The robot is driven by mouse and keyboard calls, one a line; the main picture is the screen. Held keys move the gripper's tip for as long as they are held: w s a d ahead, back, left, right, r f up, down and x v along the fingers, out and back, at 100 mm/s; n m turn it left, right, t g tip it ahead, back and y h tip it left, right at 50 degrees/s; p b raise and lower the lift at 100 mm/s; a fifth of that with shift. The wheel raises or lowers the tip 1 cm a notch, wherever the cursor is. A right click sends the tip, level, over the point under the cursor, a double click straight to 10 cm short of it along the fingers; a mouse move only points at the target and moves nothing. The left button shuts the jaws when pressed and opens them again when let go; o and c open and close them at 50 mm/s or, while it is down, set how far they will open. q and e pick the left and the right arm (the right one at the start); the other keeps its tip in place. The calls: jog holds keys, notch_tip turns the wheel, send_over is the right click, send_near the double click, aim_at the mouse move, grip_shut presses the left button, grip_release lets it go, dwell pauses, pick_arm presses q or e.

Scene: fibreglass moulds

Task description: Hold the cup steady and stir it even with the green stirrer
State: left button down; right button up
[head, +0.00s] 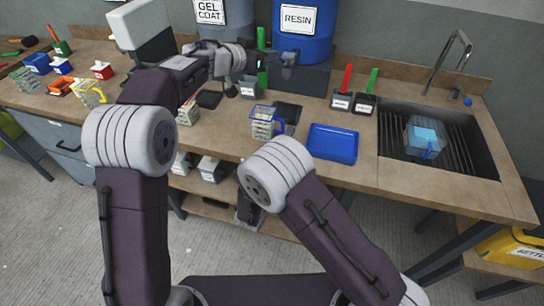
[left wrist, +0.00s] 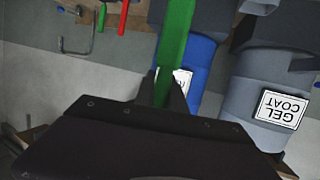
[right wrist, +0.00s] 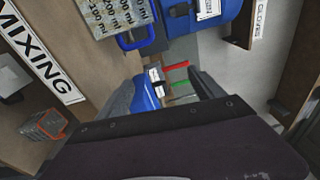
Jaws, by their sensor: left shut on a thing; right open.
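My left gripper (head: 258,65) is shut on the green stirrer (head: 262,40), raised above the back of the bench near the drums. In the left wrist view the stirrer (left wrist: 176,35) stands between the fingers (left wrist: 166,92). A clear graduated cup with a blue handle (head: 262,127) stands on the bench near its front edge. It also shows at the top of the right wrist view (right wrist: 112,16). My right gripper (right wrist: 165,95) is open and empty, apart from the cup. In the head view it is low, at the bench front, mostly hidden by my arm. The cup's contents are unclear.
A blue tray (head: 333,143) lies right of the cup. Holders with a red stick (head: 347,78) and a green stick (head: 372,79) stand behind it. A sink (head: 450,150) is at right. A blue resin drum (head: 303,35) stands behind. A yellow-handled cup (head: 92,93) is at left.

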aim_at(283, 128)
jog(key=s+a+f+n+y, duration=0.2)
jog(key=a+f, duration=0.1)
jog(key=a, duration=0.2)
jog(key=shift+t, duration=0.3)
jog(key=x, duration=1.2)
jog(key=shift+s+d+r, duration=0.1)
jog(key=shift+d+r, duration=0.1)
jog(key=shift+d, duration=0.1)
grip_shut()
